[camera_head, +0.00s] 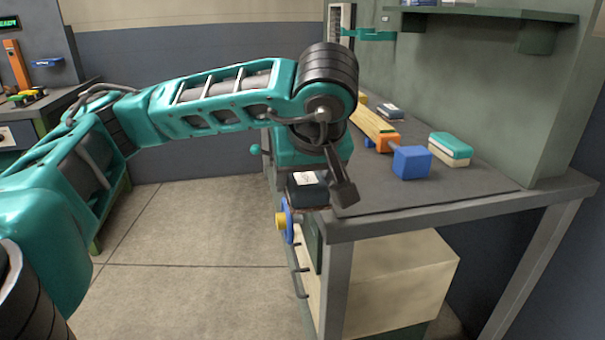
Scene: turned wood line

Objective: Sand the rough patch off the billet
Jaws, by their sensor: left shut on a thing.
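My left gripper (341,188) is over the near left corner of the workbench. It is shut on a dark block (308,191) with a white label and a reddish-brown underside, which looks like a sanding block. A long pale wooden bar (371,124), likely the billet, lies on the bench behind the gripper, with an orange piece (386,142) at its near end. My arm hides part of this area, and I cannot make out a rough patch. The held block appears apart from the bar. My right gripper is not in view.
On the bench (455,190) are a blue block (411,162), a teal and cream block (450,149) and another dark labelled block (390,111). A green shelf (490,13) overhangs the back. A blue and yellow knob (283,221) sticks out at the bench's left side.

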